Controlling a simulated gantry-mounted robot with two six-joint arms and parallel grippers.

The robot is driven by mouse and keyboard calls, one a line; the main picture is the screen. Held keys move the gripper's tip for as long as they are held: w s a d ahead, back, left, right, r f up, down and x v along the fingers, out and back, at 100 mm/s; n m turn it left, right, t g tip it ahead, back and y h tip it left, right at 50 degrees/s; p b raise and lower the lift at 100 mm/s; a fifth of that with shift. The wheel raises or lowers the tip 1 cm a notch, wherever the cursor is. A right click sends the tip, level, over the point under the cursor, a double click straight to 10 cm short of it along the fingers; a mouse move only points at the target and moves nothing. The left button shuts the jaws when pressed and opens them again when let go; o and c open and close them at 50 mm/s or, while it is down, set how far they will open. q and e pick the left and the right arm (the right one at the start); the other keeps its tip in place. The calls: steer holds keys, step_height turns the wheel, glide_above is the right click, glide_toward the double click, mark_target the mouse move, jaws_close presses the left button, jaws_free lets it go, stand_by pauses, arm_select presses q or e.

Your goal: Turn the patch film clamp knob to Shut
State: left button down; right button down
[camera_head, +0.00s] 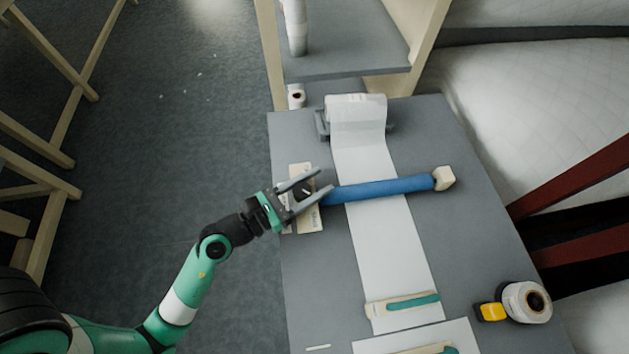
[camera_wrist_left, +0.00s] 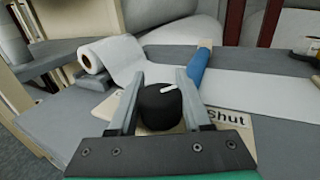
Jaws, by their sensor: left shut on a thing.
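The black clamp knob (camera_wrist_left: 160,108) sits on a cream label plate (camera_wrist_left: 238,124), with the word "Shut" readable at its right in the left wrist view. A white pointer mark on the knob's top points right and slightly up, not straight at that word. My left gripper (camera_wrist_left: 160,76) has one finger on each side of the knob and is shut on it. In the head view the knob (camera_head: 303,189) shows between the fingers of the gripper (camera_head: 324,179). The blue clamp bar (camera_head: 385,188) lies across the white film strip (camera_head: 376,165). My right gripper is out of view.
A white roll (camera_head: 355,106) sits in a grey holder at the table's far end. A cream block (camera_head: 443,178) is at the bar's right end. A teal-and-cream strip (camera_head: 402,304), a tape roll (camera_head: 527,302) and a yellow item (camera_head: 491,312) lie nearer. A shelf (camera_head: 345,50) stands behind.

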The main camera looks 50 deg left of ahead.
arm_select(q)
steer(key=m+h, duration=0.2)
steer(key=h, duration=0.1)
steer(key=shift+d+g+b, duration=0.15)
steer(key=shift+g+b, duration=0.15)
steer(key=shift+b, duration=0.1)
steer(key=shift+s+d+m+g+h+b, duration=0.1)
steer(key=shift+d+m+g+h, duration=0.1)
steer(key=shift+m+g+h, duration=0.45)
steer(key=shift+s+d+m+g+h+b, duration=0.1)
steer(key=shift+d+m+g+h+b, duration=0.1)
steer(key=shift+m+h, duration=0.7)
steer(key=shift+s+d+m+g+h+b, duration=0.15)
steer(key=shift+m+g+h, duration=0.25)
steer(key=shift+h, duration=0.75)
steer(key=shift+c, duration=1.7)
jaws_free()
